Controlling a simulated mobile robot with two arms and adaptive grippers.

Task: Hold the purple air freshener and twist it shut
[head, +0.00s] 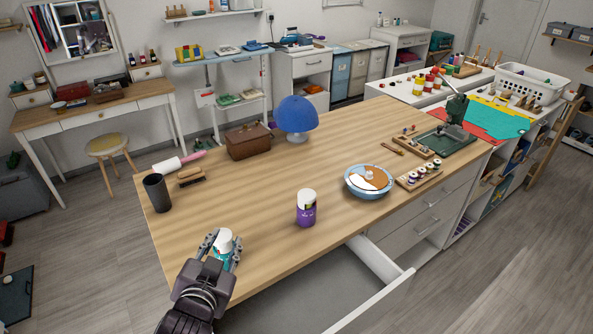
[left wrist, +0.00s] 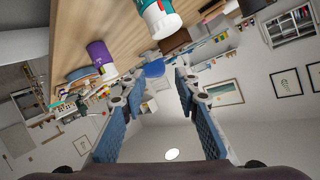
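The purple air freshener (head: 306,212) stands upright on the wooden table, with a white top and a purple body. It also shows in the left wrist view (left wrist: 101,54). I cannot tell whether its top is raised or closed. A similar white and teal air freshener (head: 224,242) stands near the table's front left edge, and also shows in the left wrist view (left wrist: 160,18). My left gripper (head: 222,252) is at the teal one, left of and apart from the purple one. Its fingers are spread, with no grip on anything visible. My right gripper is out of view.
The wooden table (head: 257,198) is clear between the two air fresheners. An open drawer (head: 378,310) juts out in front.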

